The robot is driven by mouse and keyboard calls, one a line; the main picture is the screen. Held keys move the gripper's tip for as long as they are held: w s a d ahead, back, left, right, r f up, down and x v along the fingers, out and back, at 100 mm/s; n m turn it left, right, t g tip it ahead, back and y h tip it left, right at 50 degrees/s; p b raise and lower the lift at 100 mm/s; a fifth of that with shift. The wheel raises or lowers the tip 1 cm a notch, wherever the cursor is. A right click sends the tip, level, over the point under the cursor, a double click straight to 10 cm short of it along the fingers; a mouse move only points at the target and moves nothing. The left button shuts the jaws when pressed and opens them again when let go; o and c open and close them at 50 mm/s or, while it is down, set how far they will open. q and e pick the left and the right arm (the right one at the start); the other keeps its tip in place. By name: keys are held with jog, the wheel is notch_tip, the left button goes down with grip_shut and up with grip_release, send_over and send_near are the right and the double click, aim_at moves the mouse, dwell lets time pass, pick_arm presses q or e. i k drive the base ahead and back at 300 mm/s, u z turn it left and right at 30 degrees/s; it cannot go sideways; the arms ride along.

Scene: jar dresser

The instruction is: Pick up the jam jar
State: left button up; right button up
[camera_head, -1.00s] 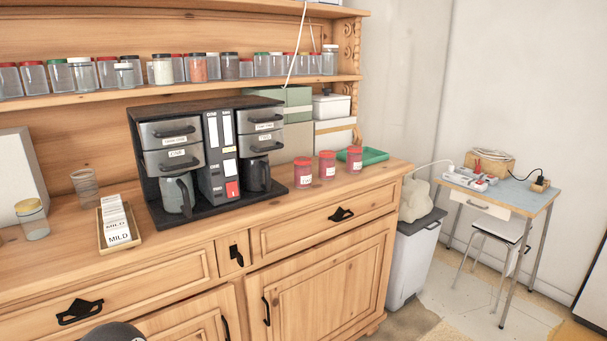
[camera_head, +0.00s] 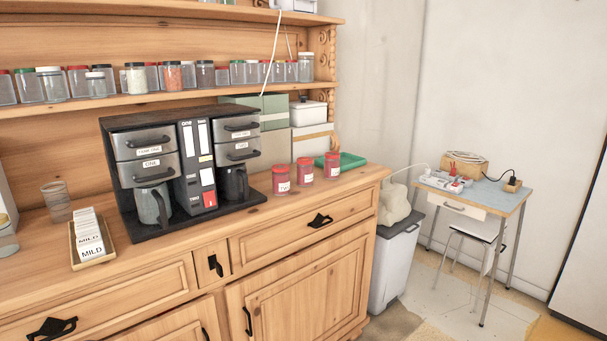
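Three red-lidded jars with red contents and white labels stand upright in a slanting row on the right part of the dresser top. The left one (camera_head: 281,180) is nearest, then the middle one (camera_head: 305,170) and the right one (camera_head: 332,165). They look like jam jars; the label words are too small to read surely. Neither of my grippers shows in this view, so I cannot see where they are or how they stand.
A black coffee machine (camera_head: 181,121) stands left of the jars. A card box (camera_head: 73,258) and an empty glass (camera_head: 57,202) are at the left. Several jars line the shelf (camera_head: 180,98) above. The dresser top's front right (camera_head: 262,214) is clear.

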aim_at(305, 165)
jog(key=z, duration=0.5)
jog(key=i, duration=2.05)
jog(key=u, duration=2.2)
jog(key=k, duration=0.5)
jog(key=z, duration=0.05)
